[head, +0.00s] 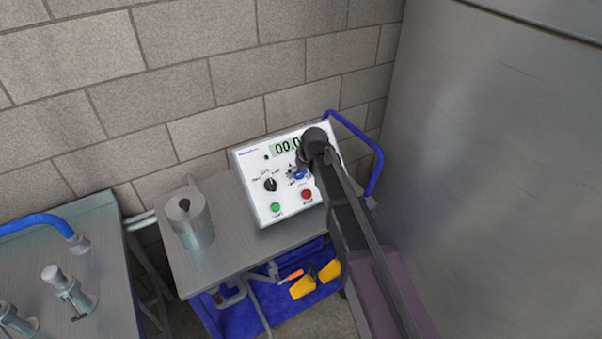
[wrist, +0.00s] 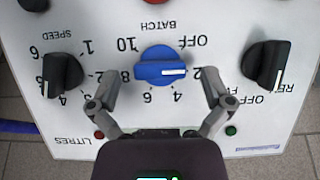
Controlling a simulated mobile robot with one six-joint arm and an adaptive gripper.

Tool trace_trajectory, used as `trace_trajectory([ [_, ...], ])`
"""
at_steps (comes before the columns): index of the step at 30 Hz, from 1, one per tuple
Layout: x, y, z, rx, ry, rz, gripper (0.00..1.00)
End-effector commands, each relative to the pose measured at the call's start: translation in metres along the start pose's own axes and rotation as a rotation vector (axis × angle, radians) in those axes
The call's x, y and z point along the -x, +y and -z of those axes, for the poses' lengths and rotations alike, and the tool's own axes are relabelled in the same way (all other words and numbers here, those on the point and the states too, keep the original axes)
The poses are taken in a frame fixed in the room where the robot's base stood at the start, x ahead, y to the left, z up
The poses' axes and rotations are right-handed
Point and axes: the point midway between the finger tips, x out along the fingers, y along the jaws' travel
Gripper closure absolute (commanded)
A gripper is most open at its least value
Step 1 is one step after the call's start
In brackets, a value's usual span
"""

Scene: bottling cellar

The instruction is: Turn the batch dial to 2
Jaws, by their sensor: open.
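The blue batch dial (wrist: 163,66) sits in the middle of the white control panel (wrist: 140,25), which appears upside down in the wrist view. Its white pointer line points right in that view, toward the mark 2. My gripper (wrist: 159,75) is open, with one finger on each side of the dial and a visible gap on both sides. In the head view the dial (head: 300,175) shows partly beside my gripper (head: 303,163), and my arm covers the panel's right part.
A black speed knob (wrist: 62,75) and a black direction knob (wrist: 266,65) flank the dial. The panel has a display (head: 287,148), green button (head: 276,207) and red button (head: 307,194). A metal jug (head: 190,222) stands left on the cart (head: 225,245).

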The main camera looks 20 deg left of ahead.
Motion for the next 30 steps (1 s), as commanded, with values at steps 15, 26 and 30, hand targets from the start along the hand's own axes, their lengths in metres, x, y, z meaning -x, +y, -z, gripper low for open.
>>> trace_trajectory([
  [15, 0.0001, -0.0002, 0.0000, 0.000, 0.000, 0.000, 0.82],
  [26, -0.0007, 0.0017, 0.0000, -0.171, 0.001, 0.082, 0.82],
  [30, -0.0004, 0.0015, -0.0002, -0.227, 0.000, 0.109, 0.82],
])
